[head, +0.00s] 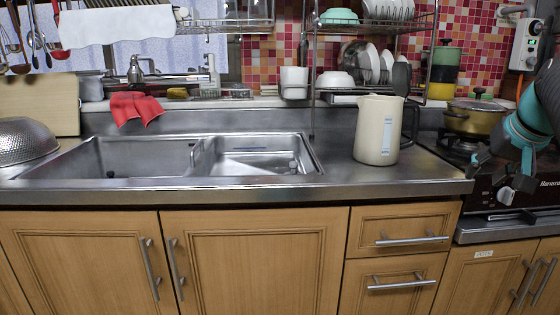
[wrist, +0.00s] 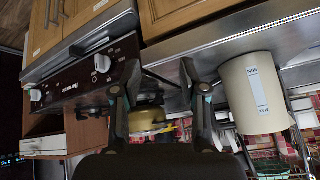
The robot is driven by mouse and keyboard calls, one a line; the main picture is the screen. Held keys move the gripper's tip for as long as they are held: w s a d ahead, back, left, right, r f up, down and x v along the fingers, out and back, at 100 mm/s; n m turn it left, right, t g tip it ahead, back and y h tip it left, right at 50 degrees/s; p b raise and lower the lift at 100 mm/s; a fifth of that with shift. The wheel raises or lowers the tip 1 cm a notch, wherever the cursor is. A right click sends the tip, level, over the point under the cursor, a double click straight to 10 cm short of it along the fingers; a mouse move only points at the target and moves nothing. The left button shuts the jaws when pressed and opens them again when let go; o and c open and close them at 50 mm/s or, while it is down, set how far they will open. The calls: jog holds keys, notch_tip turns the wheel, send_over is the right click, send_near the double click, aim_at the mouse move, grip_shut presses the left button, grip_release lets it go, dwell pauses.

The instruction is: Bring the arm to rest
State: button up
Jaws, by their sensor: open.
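My gripper (head: 494,174) is at the right of the head view, in front of the stove and to the right of the cream pitcher (head: 378,130). My dark and teal arm comes in from the right edge. In the wrist view my gripper (wrist: 151,78) has its two dark fingers spread apart with nothing between the tips. The cream pitcher also shows in the wrist view (wrist: 253,92), right of the fingers and apart from them. It stands upright on the steel counter (head: 330,184).
The stove (head: 520,200) with knobs lies close by my gripper, with a brass-coloured pot (head: 473,120) on it. A double sink (head: 150,158) fills the left counter. A red cloth (head: 135,108) hangs behind it. A dish rack (head: 375,25) hangs above. The counter front left of my gripper is clear.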

jog(key=s+a+f+n, duration=0.2)
jog(key=s+a+f, duration=0.7)
jog(key=a+f, duration=0.2)
jog(key=s+a+f+n+g+y, duration=0.1)
jog(key=s+a+f+n, duration=0.1)
jog(key=s+a+f, duration=0.7)
jog(key=a+f, duration=0.2)
jog(key=a, duration=0.3)
jog(key=shift+s+a+f+n, duration=0.15)
jog(key=shift+a+f+n, duration=0.05)
jog(key=shift+f+n, duration=0.2)
